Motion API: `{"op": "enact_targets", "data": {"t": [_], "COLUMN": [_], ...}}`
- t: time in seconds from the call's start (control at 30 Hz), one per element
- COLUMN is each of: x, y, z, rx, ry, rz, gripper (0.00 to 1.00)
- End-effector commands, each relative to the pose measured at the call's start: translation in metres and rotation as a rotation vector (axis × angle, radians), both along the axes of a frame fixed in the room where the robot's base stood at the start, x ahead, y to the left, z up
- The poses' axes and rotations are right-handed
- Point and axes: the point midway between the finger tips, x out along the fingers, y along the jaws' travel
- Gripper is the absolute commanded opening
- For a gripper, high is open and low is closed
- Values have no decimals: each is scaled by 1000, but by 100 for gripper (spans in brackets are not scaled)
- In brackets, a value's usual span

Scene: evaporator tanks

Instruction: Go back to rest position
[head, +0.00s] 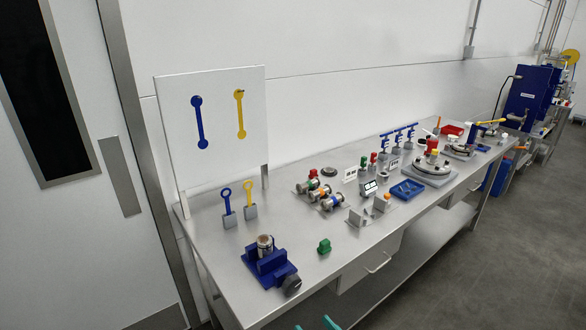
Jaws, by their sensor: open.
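Only the two teal fingertips of my gripper (315,324) show, at the bottom edge of the head view. They stand apart with nothing seen between them, so it is open. They are in front of the steel workbench (222,285), below its front edge in the picture. The rest of my gripper and my arm are out of view.
Valve fittings (318,188), a blue tray (407,190) and a white tool board (213,125) stand farther back. The grey floor (470,260) at right is clear.

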Motion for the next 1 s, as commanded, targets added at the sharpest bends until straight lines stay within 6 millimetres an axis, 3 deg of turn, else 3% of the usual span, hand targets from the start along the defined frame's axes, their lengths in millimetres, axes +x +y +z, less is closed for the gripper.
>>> {"op": "enact_targets", "data": {"t": [0.03,0.2,0.4,0.5,0.77,1.0], "x": [-11,-47,-102,-133,-214,-283], "y": [8,19,28,30,34,41], "z": [-21,-77,-122,-135,-140,-110], "rx": [5,-2,-41,-70,-160,-245], "ry": [47,172,269,297,307,246], "rz": [-34,-172,-319,-384,-508,-557], "gripper": [65,65,65,65,65,65]}}
